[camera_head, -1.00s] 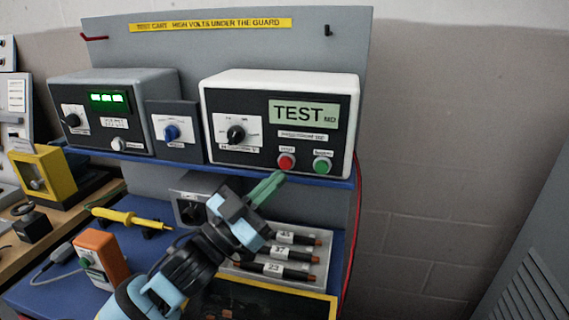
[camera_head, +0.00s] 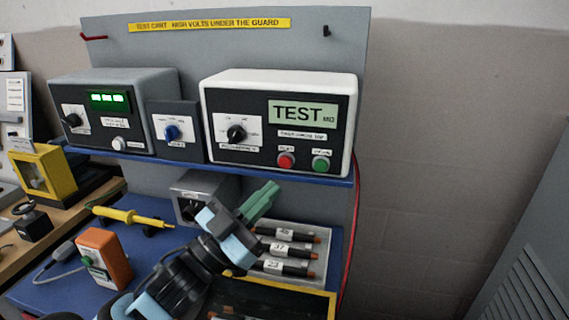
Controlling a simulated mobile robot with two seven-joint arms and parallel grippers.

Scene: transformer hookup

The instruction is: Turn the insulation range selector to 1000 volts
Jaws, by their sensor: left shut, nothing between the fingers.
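The insulation tester is a white box with a black front (camera_head: 279,88) on the blue shelf, at the centre right. Its range selector is a black knob (camera_head: 236,133) on a white scale plate; the scale's lettering is too small to read. The tester's display (camera_head: 296,113) reads TEST. A red button (camera_head: 286,160) and a green button (camera_head: 320,163) sit below it. My left gripper (camera_head: 264,196) has green fingertips and is shut and empty. It is below the shelf and lower right of the selector, apart from it. My right gripper is not in view.
A grey box with a green readout (camera_head: 110,100) and a small unit with a blue knob (camera_head: 172,132) stand left of the tester. Below are numbered black leads (camera_head: 290,251), a yellow probe (camera_head: 128,216) and an orange device (camera_head: 112,255). A red cable (camera_head: 350,240) hangs at right.

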